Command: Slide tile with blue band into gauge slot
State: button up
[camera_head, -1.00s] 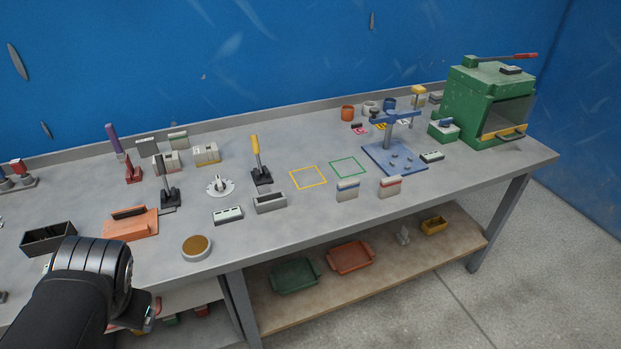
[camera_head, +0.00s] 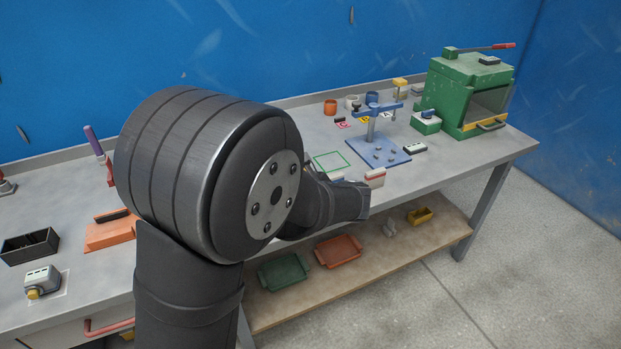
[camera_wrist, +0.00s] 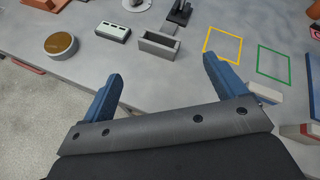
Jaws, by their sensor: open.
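My gripper (camera_wrist: 165,88) shows in the wrist view with its two blue fingers wide apart and nothing between them. In the head view only a sliver of this tile (camera_head: 337,176) shows behind my arm. The grey block with a long open slot (camera_wrist: 159,44), which looks like the gauge, lies beyond the fingers in the wrist view. It appears empty. My arm hides it in the head view.
The red-banded tile (camera_head: 375,177) stands to the right, near the table's front edge. A yellow outline (camera_wrist: 222,46) and a green outline (camera_wrist: 273,63) mark bare table. A blue stand (camera_head: 378,150) is behind.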

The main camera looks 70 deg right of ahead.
jog(key=s+d+f+m+h, duration=0.3)
jog(key=s+d+m, duration=0.1)
jog(key=s, duration=0.5)
jog(key=s+d+f+m+h, duration=0.2)
jog(key=s+d+f+m, duration=0.15)
jog(key=s, duration=0.45)
jog(key=shift+g, duration=0.4)
jog(key=x, duration=1.1)
jog(key=shift+s+d+r, duration=0.1)
jog(key=shift+d, duration=0.35)
jog(key=shift+w+x, duration=0.2)
jog(key=shift+x, duration=2.55)
jog(key=shift+a+r, duration=0.1)
jog(key=shift+r, duration=0.1)
jog(key=c, duration=1.1)
